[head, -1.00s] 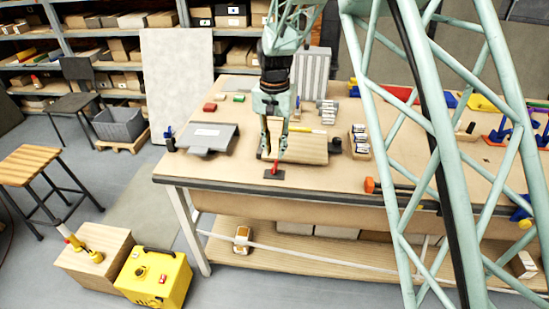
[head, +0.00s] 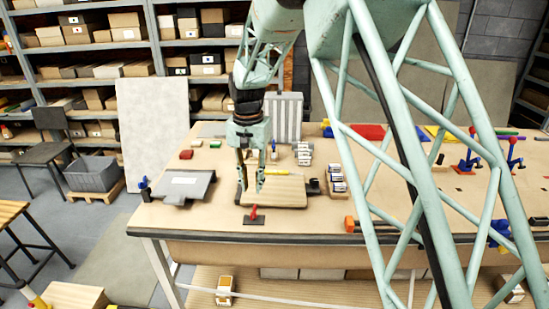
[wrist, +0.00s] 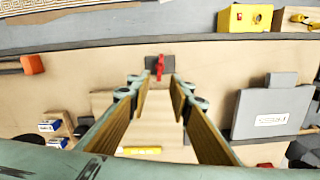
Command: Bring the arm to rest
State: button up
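My gripper (head: 251,189) hangs over the workbench at the end of my pale green arm, fingers pointing down. In the wrist view my gripper (wrist: 161,82) has its two tan-lined fingers apart, with nothing held between them. In the head view it overlaps the left end of a light wooden board (head: 285,190). A red toggle clamp (head: 253,212) on a dark plate is just in front of the board; the clamp also shows beyond the fingertips in the wrist view (wrist: 160,66). The exact height of the fingertips above the bench cannot be told.
A grey flat case (head: 187,187) lies left of my gripper. White-labelled blocks in a wooden holder (head: 338,184) stand to the right. An orange block (head: 349,224) is near the bench's front edge. A grey ribbed panel (head: 284,117) stands behind. Bare bench (head: 300,222) shows in front.

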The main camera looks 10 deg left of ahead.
jog(key=s+d+r+t+b, duration=0.1)
jog(key=s+d+r, duration=0.4)
jog(key=d+r, duration=0.3)
jog(key=s+d+r+b, duration=0.2)
jog(key=s+d+r, duration=0.35)
jog(key=d, duration=0.55)
jog(key=s+d+r+t+b, duration=0.1)
jog(key=s+d+r, duration=0.4)
jog(key=d+r, duration=0.3)
jog(key=s+d+b, duration=0.2)
jog(key=s+d, duration=1)
jog(key=s, duration=0.2)
jog(key=s+d+f+t+b, duration=0.1)
jog(key=s+d+f, duration=0.1)
jog(key=s, duration=0.6)
jog(key=s+d+f+t+b, duration=0.1)
jog(key=s+d, duration=0.3)
jog(key=s, duration=0.5)
jog(key=shift+f, duration=0.55)
jog(key=shift+d, duration=0.15)
